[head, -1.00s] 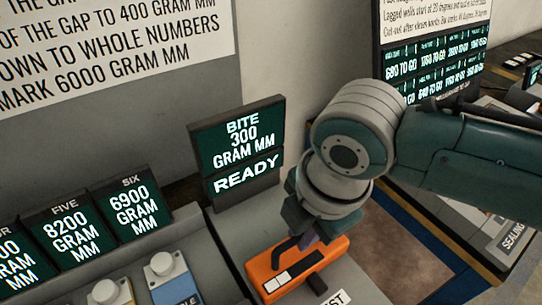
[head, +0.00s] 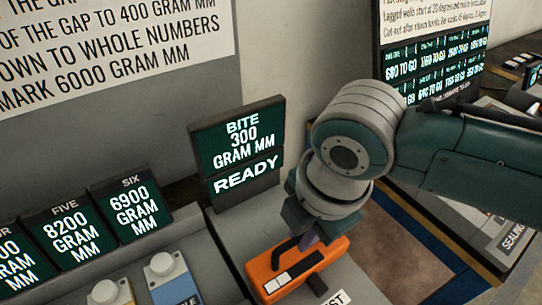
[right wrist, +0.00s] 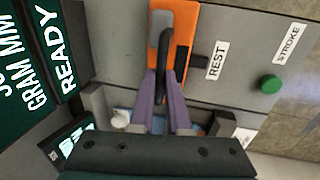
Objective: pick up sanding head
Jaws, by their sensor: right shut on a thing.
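The sanding head is an orange block (head: 297,268) with pale panels and a dark arched handle (head: 284,250) on top. It sits on the grey bench in front of the "READY" sign. My right gripper (head: 305,240) is over it from above, shut on the dark handle. In the right wrist view, the purple fingers (right wrist: 163,100) close around the handle (right wrist: 163,60), with the orange body (right wrist: 184,25) behind it. The fingers hide part of the handle. I cannot see a gap under the orange body. My left gripper is not in view.
The "BITE 300 GRAM MM" sign (head: 239,139) stands close behind my right gripper. A green button (right wrist: 270,84) lies beyond the "REST" label (right wrist: 217,60) in the right wrist view.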

